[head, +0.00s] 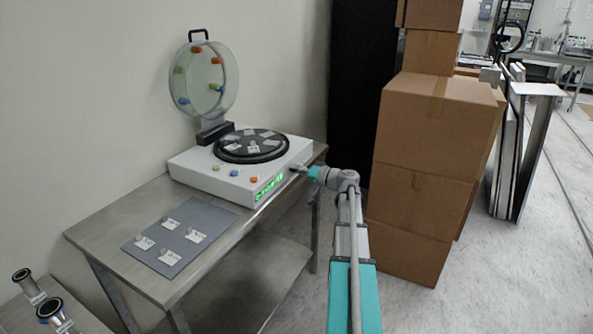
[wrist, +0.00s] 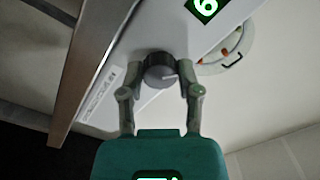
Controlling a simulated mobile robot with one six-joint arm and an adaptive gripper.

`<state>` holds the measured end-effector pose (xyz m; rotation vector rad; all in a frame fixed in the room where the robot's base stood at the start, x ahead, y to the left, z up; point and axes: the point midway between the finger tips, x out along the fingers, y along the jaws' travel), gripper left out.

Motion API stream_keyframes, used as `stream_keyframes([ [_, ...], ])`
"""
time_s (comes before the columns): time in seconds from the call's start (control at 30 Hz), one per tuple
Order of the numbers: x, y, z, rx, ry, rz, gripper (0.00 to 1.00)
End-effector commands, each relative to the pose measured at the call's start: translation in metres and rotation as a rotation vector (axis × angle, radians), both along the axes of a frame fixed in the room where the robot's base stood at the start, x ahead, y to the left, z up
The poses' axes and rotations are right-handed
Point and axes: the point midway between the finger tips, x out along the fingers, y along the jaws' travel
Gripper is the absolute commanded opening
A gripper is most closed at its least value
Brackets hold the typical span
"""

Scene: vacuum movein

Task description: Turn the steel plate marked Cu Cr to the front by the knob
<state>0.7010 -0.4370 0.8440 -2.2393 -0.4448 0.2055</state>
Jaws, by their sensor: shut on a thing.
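A white coating machine (head: 228,192) stands on a steel table, with a round lid (head: 204,80) tilted up at its back. On top sits a dark turntable (head: 251,146) bearing several small steel plates; their markings are too small to read. A green lit display (head: 269,187) is on its front face. My gripper (head: 301,169) is at the right end of the front face. In the wrist view my gripper (wrist: 161,72) is shut on a dark grey round knob (wrist: 160,72) with a pale pointer line, one finger on each side.
A grey mat (head: 181,236) with several small labelled pieces lies on the table (head: 117,219) left of the machine. Stacked cardboard boxes (head: 431,130) stand close to the right of my arm. Metal cylinders (head: 52,311) stand at lower left.

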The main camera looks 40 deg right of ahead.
Motion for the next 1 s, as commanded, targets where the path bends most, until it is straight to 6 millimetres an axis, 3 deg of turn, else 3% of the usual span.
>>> stream_keyframes([
  [0.5, -0.0001, 0.0000, 0.0000, 0.401, 0.166, 0.000, 0.00],
  [1.0, -0.0002, -0.0002, 0.0000, 0.512, 0.212, 0.000, 0.00],
])
